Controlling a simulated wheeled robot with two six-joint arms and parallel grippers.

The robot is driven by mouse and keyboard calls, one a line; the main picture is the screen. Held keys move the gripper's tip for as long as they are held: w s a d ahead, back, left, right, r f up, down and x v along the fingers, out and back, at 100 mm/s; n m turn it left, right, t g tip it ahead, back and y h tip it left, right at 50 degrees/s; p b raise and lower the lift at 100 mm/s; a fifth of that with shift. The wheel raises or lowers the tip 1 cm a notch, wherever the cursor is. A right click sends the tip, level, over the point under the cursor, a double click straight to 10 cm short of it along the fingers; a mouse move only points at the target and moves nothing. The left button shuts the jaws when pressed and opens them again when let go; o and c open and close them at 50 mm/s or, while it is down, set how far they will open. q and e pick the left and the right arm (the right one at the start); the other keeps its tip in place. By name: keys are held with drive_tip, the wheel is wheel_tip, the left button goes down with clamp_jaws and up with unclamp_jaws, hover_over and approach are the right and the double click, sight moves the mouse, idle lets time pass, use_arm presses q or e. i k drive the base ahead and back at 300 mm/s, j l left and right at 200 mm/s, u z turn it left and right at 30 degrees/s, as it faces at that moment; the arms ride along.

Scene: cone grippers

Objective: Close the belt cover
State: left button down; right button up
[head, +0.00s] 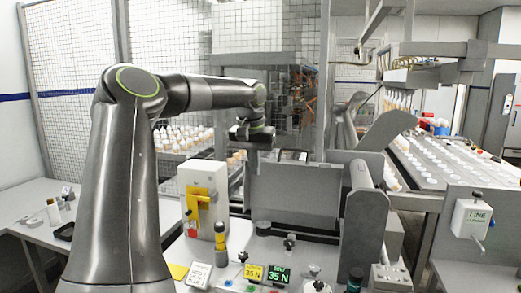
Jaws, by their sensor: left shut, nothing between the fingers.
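A wide grey panel (293,196) stands upright at the middle of the bench, with a grey roller (361,174) and a side plate at its right end. A slanted grey plate (388,129) rises behind it. I cannot tell for certain which of these is the belt cover. My left arm reaches in from the left, and my left gripper (256,138) is above and behind the panel's left end, shut and empty. It seems apart from the panel, though its fingertips are small and dark. My right gripper is out of view.
A cream box with a yellow handle (203,200) stands left of the panel. Small knobs, a green display (273,275) and a yellow-topped post (220,237) line the front. Rows of white items (450,165) fill the conveyor at right. A wire-mesh fence (70,90) stands behind.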

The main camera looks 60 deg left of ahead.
sight(308, 187)
drive_tip(key=i+j, duration=0.15)
drive_tip(key=j, duration=0.2)
drive_tip(key=i+j, duration=0.2)
drive_tip(key=j, duration=0.15)
drive_tip(key=i+j, duration=0.15)
drive_tip(key=j, duration=0.25)
drive_tip(key=i+j, duration=0.2)
drive_tip(key=j, duration=0.15)
drive_tip(key=i+j, duration=0.15)
drive_tip(key=j, duration=0.2)
